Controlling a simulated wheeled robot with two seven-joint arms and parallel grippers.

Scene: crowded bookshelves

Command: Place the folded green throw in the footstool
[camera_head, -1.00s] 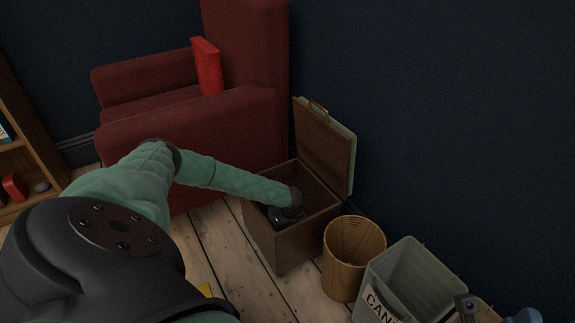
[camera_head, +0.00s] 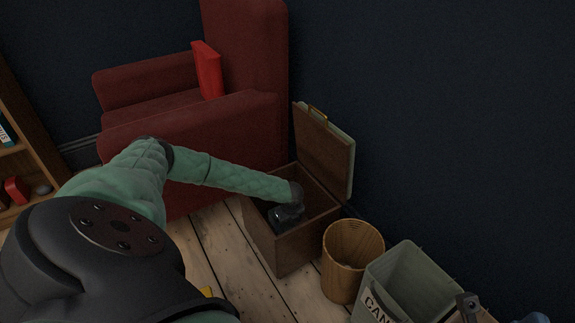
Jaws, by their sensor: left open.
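The footstool (camera_head: 262,236) is a brown wooden box on the floor in front of the armchair. Its padded lid (camera_head: 323,150) stands open at the back, with a brass handle on its edge. My left arm reaches over the box from the left. My left gripper (camera_head: 281,222) is dark and points down into the box opening; it is open, its fingertips mostly hidden in shadow. I cannot make out the folded green throw, and the box's floor is largely hidden.
A bookshelf (camera_head: 28,150) is at the left edge.

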